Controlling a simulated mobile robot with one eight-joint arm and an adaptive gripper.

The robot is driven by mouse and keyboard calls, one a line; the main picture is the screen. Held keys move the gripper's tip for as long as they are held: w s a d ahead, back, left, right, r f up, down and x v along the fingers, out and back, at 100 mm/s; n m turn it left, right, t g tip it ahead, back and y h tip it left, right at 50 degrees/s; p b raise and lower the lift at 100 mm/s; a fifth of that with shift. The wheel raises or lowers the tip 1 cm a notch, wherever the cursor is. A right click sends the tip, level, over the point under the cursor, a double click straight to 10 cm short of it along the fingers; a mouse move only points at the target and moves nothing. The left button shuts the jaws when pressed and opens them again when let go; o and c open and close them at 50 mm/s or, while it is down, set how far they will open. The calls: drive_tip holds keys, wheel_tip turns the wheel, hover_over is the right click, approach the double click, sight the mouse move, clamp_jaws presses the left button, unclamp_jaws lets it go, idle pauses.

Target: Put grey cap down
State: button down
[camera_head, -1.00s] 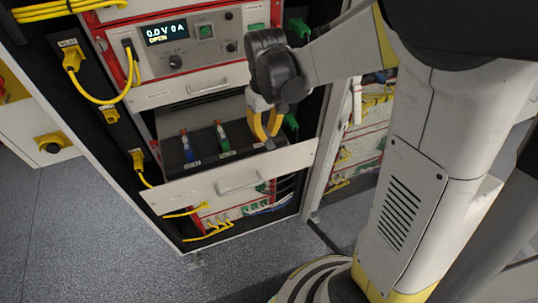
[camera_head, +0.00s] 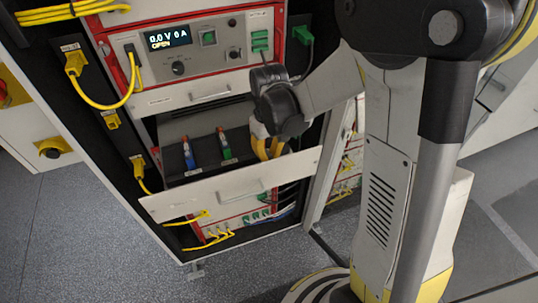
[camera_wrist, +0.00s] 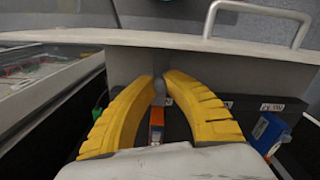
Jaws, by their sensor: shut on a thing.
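My gripper (camera_head: 268,150) reaches down into the open drawer, close behind its front panel at the right end. In the wrist view, its two yellow fingers (camera_wrist: 160,78) close toward each other on a small rounded grey piece, the grey cap (camera_wrist: 159,88). Only a little of the cap shows; the head view does not show it. Just below the fingertips in the wrist view is an orange-topped upright part (camera_wrist: 156,122). I cannot tell whether the cap touches anything under it.
A blue holder (camera_head: 189,158) and a green holder (camera_head: 225,152) stand in the drawer, left of my gripper. The white drawer front (camera_head: 185,200) with its handle bounds it. A cycler panel (camera_head: 200,45) is above. Yellow cables (camera_head: 110,100) hang at left.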

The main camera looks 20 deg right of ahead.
sight(269, 155)
drive_tip(key=shift+f, duration=0.2)
drive_tip(key=c, duration=1.5)
unclamp_jaws()
wheel_tip(269, 155, up, 13)
drive_tip(key=p, duration=0.3)
drive_tip(key=s+r+m+t, duration=0.1)
drive_tip(key=s+r+t, duration=0.1)
drive_tip(key=s, duration=0.2)
drive_tip(key=s+r+m+t, duration=0.1)
drive_tip(key=s+r+t, duration=0.1)
drive_tip(key=s, duration=0.2)
drive_tip(key=s+r+m+t, duration=0.1)
drive_tip(key=s+r+t, duration=0.1)
drive_tip(key=s, duration=0.3)
drive_tip(key=shift+t, duration=0.6)
drive_tip(key=shift+w+f, duration=0.1)
